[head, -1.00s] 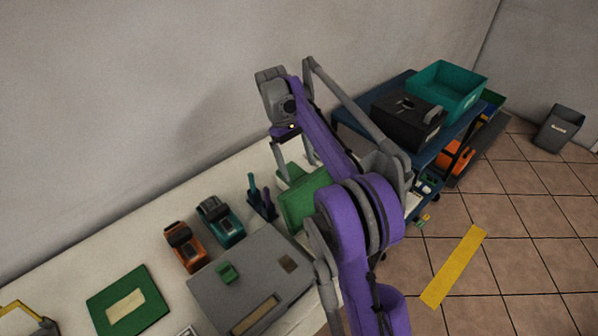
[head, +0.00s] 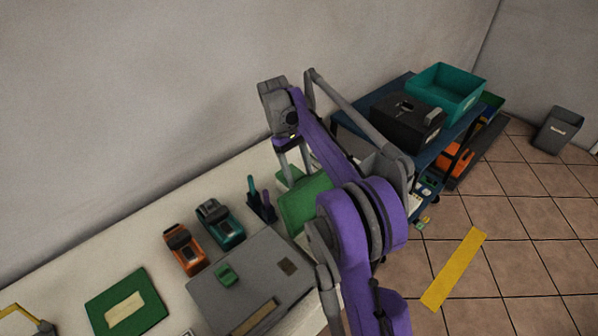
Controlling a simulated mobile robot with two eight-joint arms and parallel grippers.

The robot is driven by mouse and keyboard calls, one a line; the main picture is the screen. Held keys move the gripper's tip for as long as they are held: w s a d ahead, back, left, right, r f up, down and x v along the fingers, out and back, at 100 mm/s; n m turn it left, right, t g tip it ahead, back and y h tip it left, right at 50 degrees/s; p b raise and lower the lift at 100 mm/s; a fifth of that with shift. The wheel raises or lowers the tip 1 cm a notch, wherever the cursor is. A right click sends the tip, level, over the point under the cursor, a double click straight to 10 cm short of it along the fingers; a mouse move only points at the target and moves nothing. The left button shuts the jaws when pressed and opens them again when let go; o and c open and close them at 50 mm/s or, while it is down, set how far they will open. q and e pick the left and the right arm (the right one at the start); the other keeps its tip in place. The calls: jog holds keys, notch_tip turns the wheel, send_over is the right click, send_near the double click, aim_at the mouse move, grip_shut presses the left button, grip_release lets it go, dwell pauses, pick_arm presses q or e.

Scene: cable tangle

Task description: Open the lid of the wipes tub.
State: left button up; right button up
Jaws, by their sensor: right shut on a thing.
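A green boxy thing (head: 303,207), which I take to be the wipes tub, stands at the far right end of the white bench, partly hidden behind my purple right arm. A smaller green part (head: 287,180) shows at its upper left, by the fingertips. My right gripper (head: 294,172) points down from above, its two grey fingers at this green part and shut on it. I take this part to be the lid; the exact contact and how far it is open are hard to see. My left gripper is not in view.
On the bench (head: 150,226) are a pen holder (head: 262,207), a teal tape dispenser (head: 220,224), an orange one (head: 184,249), a grey case (head: 249,281) and a green board (head: 103,313). A blue cart with a black box (head: 408,122) and teal bin (head: 446,91) stands right.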

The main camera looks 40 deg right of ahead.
grip_shut()
jog(key=shift+s, duration=0.1)
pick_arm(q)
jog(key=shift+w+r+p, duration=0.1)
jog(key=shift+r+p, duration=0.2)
pick_arm(e)
jog(key=shift+s+d+r+t, duration=0.1)
jog(key=shift+s+r+t, duration=0.35)
jog(key=shift+s+t, duration=0.3)
jog(key=shift+s+d+r+t, duration=0.1)
jog(key=shift+s+r+t, duration=0.3)
jog(key=shift+s+t, duration=0.35)
jog(key=shift+s, duration=0.1)
jog(key=o, duration=1.5)
grip_release()
jog(key=shift+r, duration=0.1)
